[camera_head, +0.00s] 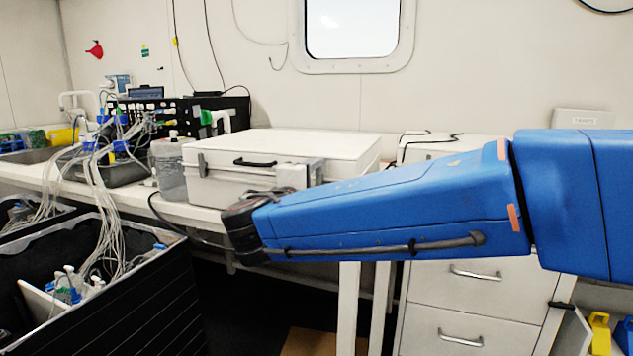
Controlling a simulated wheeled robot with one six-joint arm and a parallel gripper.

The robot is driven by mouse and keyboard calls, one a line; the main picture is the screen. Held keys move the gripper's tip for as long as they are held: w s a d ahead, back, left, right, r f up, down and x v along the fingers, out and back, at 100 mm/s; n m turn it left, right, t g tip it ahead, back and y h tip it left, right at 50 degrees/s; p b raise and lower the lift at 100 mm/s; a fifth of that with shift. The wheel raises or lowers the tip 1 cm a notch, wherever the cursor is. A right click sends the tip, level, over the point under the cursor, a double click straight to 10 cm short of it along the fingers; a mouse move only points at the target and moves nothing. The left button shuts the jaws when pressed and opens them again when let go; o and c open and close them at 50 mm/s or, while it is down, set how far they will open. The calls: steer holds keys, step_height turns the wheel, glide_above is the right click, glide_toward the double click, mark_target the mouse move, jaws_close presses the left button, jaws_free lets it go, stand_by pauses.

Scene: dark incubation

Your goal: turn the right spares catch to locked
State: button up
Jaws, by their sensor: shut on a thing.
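A white spares case (225,190) with a closed lid and a black handle (255,163) stands on the bench. Its left catch (203,165) shows near the left front corner. My gripper (313,172) is at the right part of the case's front, where the right catch is. It is shut on the right catch. My gripper and blue arm hide most of that catch, so I cannot tell how it is turned.
A clear bottle (171,168) stands just left of the case. Tubing (97,200) and a dark crate (130,295) fill the left. A drawer cabinet (470,305) stands below my arm. A window (352,28) is in the back wall.

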steer(key=shift+f, duration=0.1)
stand_by(0.4)
steer(key=o, duration=1)
steer(key=shift+o, duration=0.2)
